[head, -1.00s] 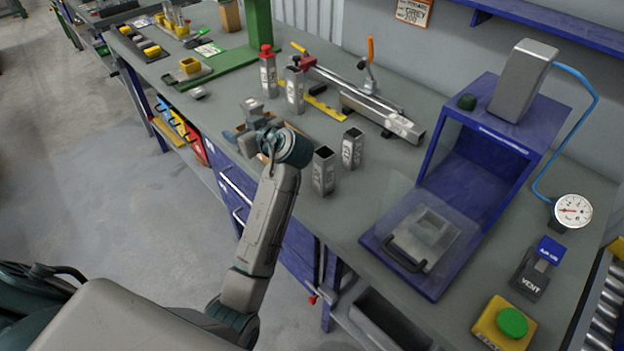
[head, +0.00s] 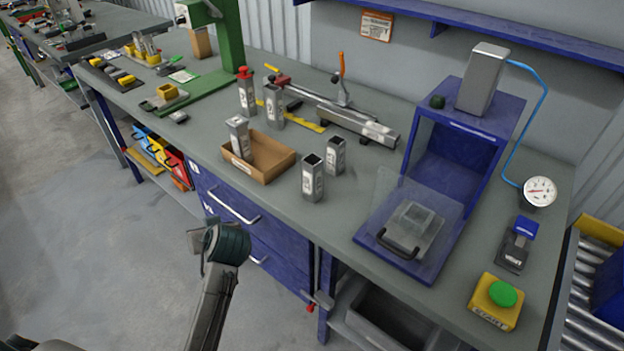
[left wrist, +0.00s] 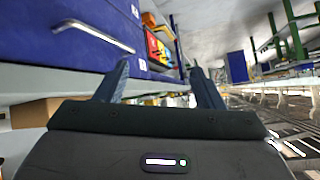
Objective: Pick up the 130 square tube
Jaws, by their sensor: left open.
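Several grey square tubes with white labels stand on the table, and I cannot read which label says 130. One tube (head: 239,138) stands in an open cardboard box (head: 268,172). Two tubes, a nearer one (head: 312,178) and a farther one (head: 335,156), stand right of the box. Behind it are a plain tube (head: 273,106) and a red-topped one (head: 246,92). My left gripper (head: 207,241) is in front of the table, apart from all tubes. In the left wrist view its fingers (left wrist: 158,68) are spread and empty, facing blue drawers. My right gripper is not in view.
A blue press-like box with a clear guard (head: 410,205) stands at right, near a gauge (head: 540,190) and a green start button (head: 502,294). A clamp rail (head: 340,110) lies behind the tubes. Drawer handles (head: 226,203) stick out from the table front.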

